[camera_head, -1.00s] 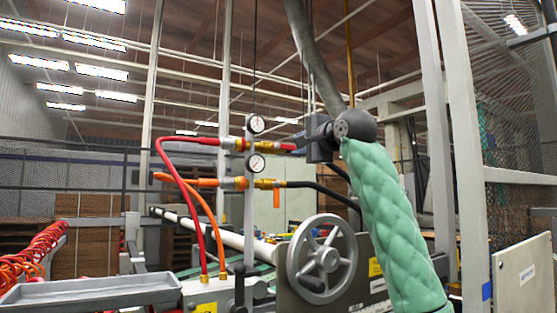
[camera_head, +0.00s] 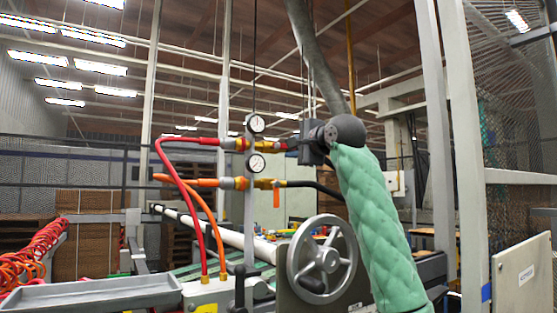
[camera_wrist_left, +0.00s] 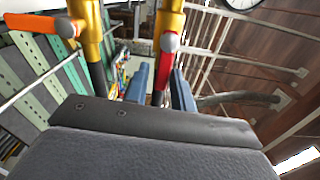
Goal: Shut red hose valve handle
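The red hose valve handle (camera_wrist_left: 161,86) shows in the left wrist view as a narrow red bar running down from its brass valve body (camera_wrist_left: 168,22). My left gripper (camera_wrist_left: 160,92) has its two blue fingers apart, one on each side of the handle; contact is not clear. In the head view, this gripper (camera_head: 293,146) is level with the brass valve (camera_head: 258,146) on the red hose (camera_head: 166,168), at its right end. The fingers hide most of the handle there. My right gripper is in neither view.
Below, an orange hose valve has an orange handle (camera_head: 276,198) hanging down; it also shows in the wrist view (camera_wrist_left: 30,22). Two gauges (camera_head: 256,163) sit on the post. Grey frame posts (camera_head: 464,160) stand at right.

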